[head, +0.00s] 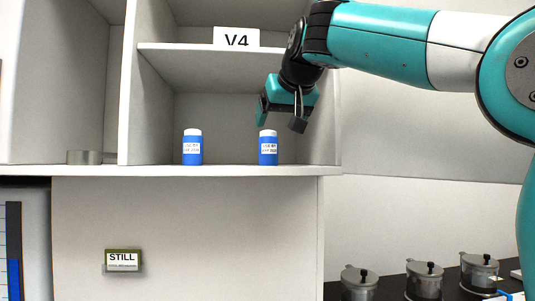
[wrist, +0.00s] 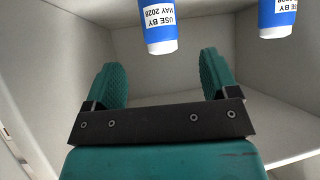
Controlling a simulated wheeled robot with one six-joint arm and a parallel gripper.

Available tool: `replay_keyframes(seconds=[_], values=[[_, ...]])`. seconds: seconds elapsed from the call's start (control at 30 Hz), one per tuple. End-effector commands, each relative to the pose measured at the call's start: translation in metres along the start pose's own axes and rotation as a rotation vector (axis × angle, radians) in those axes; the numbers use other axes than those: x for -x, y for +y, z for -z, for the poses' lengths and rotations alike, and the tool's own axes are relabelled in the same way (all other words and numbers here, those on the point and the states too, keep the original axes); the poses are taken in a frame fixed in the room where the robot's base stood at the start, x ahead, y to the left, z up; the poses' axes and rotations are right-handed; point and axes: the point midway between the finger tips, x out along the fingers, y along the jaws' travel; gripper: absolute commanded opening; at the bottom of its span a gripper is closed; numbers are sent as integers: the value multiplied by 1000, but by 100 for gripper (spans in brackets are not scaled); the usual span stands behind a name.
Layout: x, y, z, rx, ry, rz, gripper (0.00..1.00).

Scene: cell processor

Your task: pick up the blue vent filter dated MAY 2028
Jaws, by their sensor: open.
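A blue vent filter (wrist: 160,30) with a white label reading USE BY MAY 2028 shows upside down at the top of the wrist view, ahead of and between my finger pads. It appears to be the right-hand blue filter (head: 268,152) in the head view, upright with a white cap; its label is too small to read there. A second blue filter (head: 192,152) stands to its left; in the wrist view it is at the top right (wrist: 277,22), its date partly cut off. My gripper (head: 279,114) is open and empty, just above the right-hand filter; its pads show in the wrist view (wrist: 161,70).
Both filters stand on the bottom shelf (head: 225,167) of a cubby marked V4 (head: 237,38). The cubby's side walls and upper shelf (head: 210,49) are close around my gripper. Lidded metal pots (head: 424,282) stand lower right.

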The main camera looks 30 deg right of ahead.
Motion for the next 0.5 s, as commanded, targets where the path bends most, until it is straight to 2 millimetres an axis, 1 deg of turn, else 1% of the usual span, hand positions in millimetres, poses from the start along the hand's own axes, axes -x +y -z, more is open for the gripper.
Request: replay_keyframes(seconds=[0.03,0.1,0.2,0.37,0.5], values=[[-11,1,1,0,-4,-3,80],[-24,0,1,0,-4,-1,80],[-37,0,1,1,-3,0,80],[-47,-1,2,1,-1,1,80],[-64,0,4,1,-4,0,80]])
